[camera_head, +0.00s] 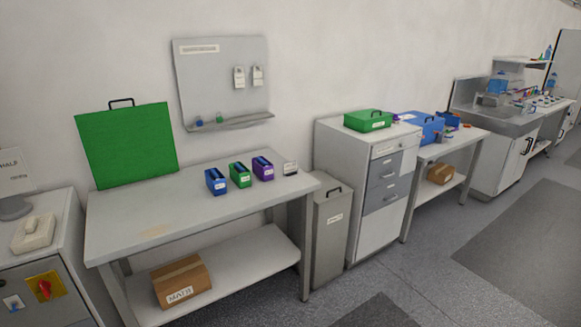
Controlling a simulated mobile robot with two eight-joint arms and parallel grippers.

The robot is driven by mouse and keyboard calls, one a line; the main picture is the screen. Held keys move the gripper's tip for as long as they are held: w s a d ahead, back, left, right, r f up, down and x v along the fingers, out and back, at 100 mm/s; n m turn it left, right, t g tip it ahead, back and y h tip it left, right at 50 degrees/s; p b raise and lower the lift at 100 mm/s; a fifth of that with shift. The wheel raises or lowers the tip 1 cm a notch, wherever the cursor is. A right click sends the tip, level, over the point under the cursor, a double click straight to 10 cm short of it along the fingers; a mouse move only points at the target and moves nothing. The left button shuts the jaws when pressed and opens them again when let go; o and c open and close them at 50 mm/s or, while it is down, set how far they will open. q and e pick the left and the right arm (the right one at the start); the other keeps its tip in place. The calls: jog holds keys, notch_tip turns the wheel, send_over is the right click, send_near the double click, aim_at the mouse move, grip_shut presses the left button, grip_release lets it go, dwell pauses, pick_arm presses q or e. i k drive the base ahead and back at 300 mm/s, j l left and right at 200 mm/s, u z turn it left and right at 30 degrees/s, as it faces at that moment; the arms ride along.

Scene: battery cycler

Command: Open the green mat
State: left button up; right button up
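A flat green square panel (127,143), which looks like the green mat, stands upright at the back left of the grey table (155,222), close to the wall. A dark handle (121,102) sits on its top edge. I cannot tell from this side whether it is one sheet or folded. A smaller green case (368,120) with a dark handle and a white label lies on the drawer cabinet further right. Neither of my grippers is in view.
Blue (215,181), green (240,174) and purple (263,168) labelled boxes stand on the table beside a small device (290,168). The table's front left is clear. A cardboard box (181,281) lies on the lower shelf. A drawer cabinet (335,150) and further benches stand right.

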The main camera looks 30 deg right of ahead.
aim_at(128, 144)
jog(key=i+l+z, duration=0.15)
jog(key=l, duration=0.2)
jog(key=i+l+z, duration=0.2)
jog(key=l, duration=0.15)
jog(key=i+l+z, duration=0.15)
jog(key=l, duration=0.2)
jog(key=i, duration=0.05)
